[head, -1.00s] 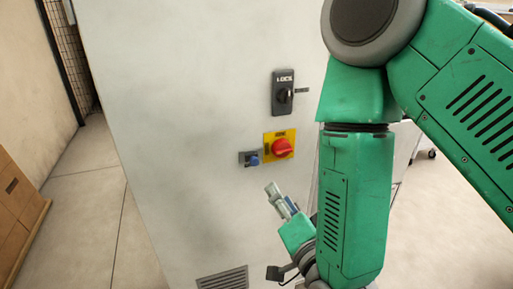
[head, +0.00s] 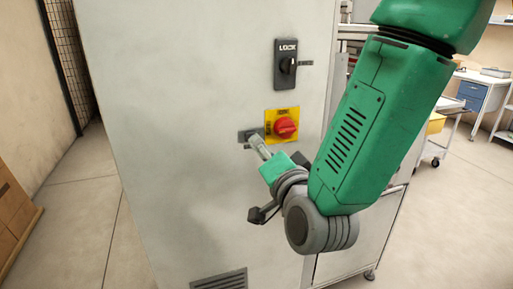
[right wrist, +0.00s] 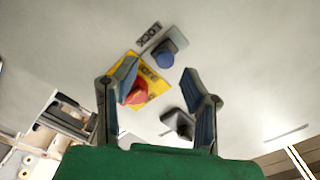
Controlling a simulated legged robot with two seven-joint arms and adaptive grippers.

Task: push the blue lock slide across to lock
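The blue lock slide (right wrist: 166,54) is a round blue knob on a small dark plate marked LOCK (right wrist: 150,35), on the pale cabinet front. In the head view part of the plate (head: 243,136) shows and my fingers hide the knob. My right gripper (head: 257,145) is at the plate, coming from the lower right. In the right wrist view my right gripper (right wrist: 160,67) has its fingers spread apart, with nothing between them. The blue knob appears just beyond the gap between the fingertips; I cannot tell whether they touch it. My left gripper is not in view.
A red rotary knob (head: 285,128) on a yellow plate (head: 269,118) sits close to the right of the slide, behind a finger in the wrist view. A black LOCK handle panel (head: 287,64) is above. A vent (head: 220,280) is low on the cabinet. Boxes (head: 15,215) stand at left.

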